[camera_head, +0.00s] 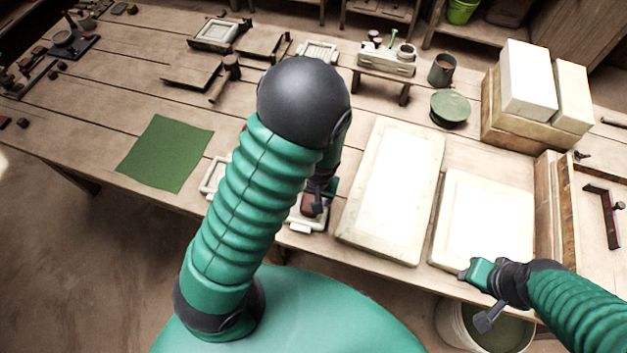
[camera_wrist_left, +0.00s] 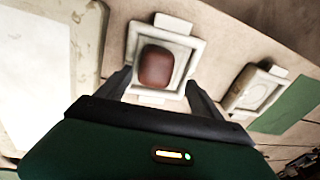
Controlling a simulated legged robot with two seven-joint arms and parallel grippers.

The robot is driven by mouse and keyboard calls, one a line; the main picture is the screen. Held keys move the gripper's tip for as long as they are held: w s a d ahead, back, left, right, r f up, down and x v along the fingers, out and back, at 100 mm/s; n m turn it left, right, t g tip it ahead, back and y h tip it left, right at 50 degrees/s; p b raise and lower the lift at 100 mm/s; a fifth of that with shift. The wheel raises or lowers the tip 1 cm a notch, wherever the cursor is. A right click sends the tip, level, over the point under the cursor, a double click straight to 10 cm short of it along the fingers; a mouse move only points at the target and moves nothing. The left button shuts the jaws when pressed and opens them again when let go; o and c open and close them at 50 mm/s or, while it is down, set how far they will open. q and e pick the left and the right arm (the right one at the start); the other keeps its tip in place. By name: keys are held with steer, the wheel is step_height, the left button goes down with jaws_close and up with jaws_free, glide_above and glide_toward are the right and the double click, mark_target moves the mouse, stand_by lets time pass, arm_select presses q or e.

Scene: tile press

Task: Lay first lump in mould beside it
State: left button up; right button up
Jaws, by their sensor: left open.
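A reddish-brown lump (camera_wrist_left: 156,66) sits within the frame of a pale square mould (camera_wrist_left: 189,47) in the left wrist view. My left gripper (camera_wrist_left: 162,80) is open, with one finger on each side of the lump and a visible gap to it. In the head view the lump (camera_head: 308,203) and its mould (camera_head: 300,227) are partly hidden by my left arm and gripper (camera_head: 318,196). A second pale mould (camera_wrist_left: 254,91) lies beside it with no lump in it; it also shows in the head view (camera_head: 211,178). My right gripper (camera_head: 482,283) is at the front right; its jaw state is unclear.
A green cloth (camera_head: 165,152) lies left of the moulds. Two large pale slabs (camera_head: 392,190) (camera_head: 483,222) lie to the right. A bucket (camera_head: 486,330) stands below the front edge.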

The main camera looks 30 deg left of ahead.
arm_select(q)
steer(key=s+d+r+m+t+h+p, duration=0.1)
steer(key=s+r, duration=0.1)
steer(key=r, duration=0.5)
steer(key=s+d+r+m+t+p, duration=0.1)
steer(key=s+d+r+m, duration=0.1)
steer(key=r, duration=0.6)
steer(key=shift+d+r+m+h, duration=0.25)
steer(key=shift+d+m+h, duration=0.05)
steer(key=shift+h, duration=0.1)
